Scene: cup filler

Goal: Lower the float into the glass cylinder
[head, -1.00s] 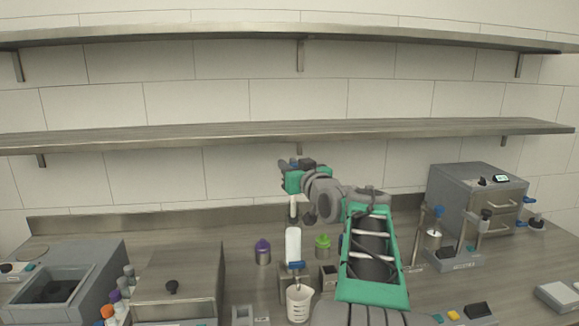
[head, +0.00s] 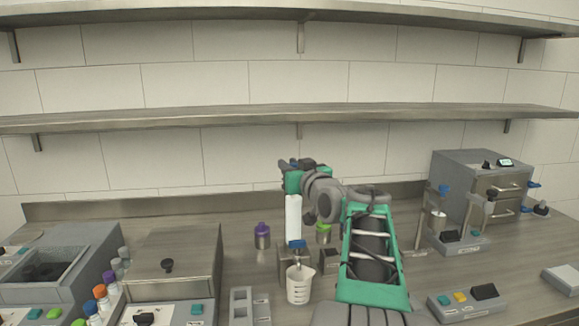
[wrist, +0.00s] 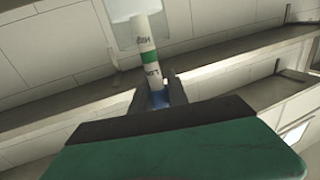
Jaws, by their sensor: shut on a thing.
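My gripper (head: 292,188) is directly above the pale upright cylinder (head: 293,218) in the head view. In the wrist view my gripper (wrist: 160,93) is shut on the blue end of the float (wrist: 148,58), a white stick with a green band and dark lettering. The float's far end reaches to the clear glass cylinder (wrist: 122,30) at the top of the wrist view and appears to be inside its open end. The head view hides the float, and how deep it sits cannot be told exactly.
A blue valve (head: 297,244) sits below the cylinder, over a white beaker (head: 299,285). A purple-capped bottle (head: 262,236) stands left and a green-capped bottle (head: 323,233) right. A steel shelf (head: 150,120) runs along the wall behind.

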